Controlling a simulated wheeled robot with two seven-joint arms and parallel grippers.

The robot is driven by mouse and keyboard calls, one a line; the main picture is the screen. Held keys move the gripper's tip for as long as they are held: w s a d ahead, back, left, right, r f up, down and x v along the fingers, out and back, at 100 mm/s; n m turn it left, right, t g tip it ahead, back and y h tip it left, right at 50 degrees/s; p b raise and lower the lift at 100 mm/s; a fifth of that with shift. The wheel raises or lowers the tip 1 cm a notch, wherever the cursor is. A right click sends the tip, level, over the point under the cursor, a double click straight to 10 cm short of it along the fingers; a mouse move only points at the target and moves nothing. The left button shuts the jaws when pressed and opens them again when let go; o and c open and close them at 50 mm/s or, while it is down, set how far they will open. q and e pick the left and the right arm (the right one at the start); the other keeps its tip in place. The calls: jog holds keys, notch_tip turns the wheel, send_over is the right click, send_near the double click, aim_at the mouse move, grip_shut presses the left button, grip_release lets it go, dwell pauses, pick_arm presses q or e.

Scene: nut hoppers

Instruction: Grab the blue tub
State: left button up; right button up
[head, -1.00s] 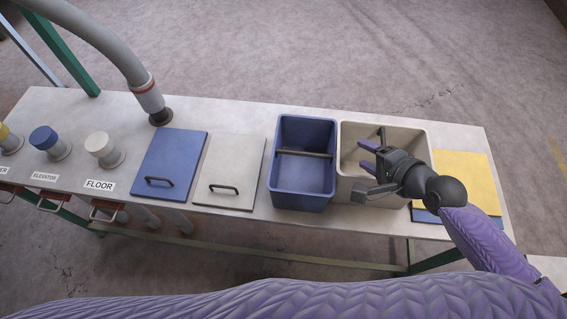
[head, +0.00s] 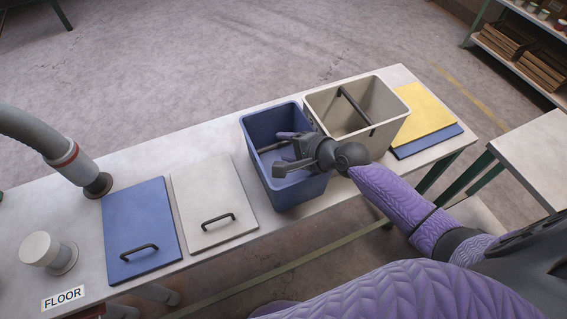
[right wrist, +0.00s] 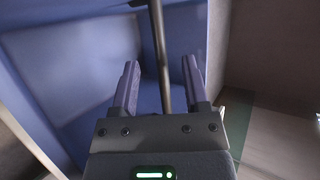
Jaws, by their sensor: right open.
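The blue tub (head: 254,130) stands on the table, left of a beige tub, with a dark bar handle across its opening. My right gripper (head: 279,150) is over the tub's opening, its fingers pointing left and open. In the right wrist view, the two purple fingers (right wrist: 160,85) are apart, and the dark bar handle (right wrist: 157,40) appears between them or just beyond them. The blue inner walls (right wrist: 70,60) fill much of that view. I cannot tell whether the fingers touch the bar. My left gripper does not show.
The beige tub (head: 390,95) stands close beside the blue one. Blue (head: 140,225) and white (head: 205,190) lids lie to the left, yellow (head: 424,108) and blue panels to the right. A grey hose (head: 70,160) and a FLOOR hopper cap (head: 42,249) are at far left.

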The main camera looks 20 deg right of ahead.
aim_at(281, 146)
jog(key=x, duration=0.3)
jog(key=shift+f+b, duration=0.1)
jog(key=shift+b, duration=0.25)
grip_shut()
dwell(0.9)
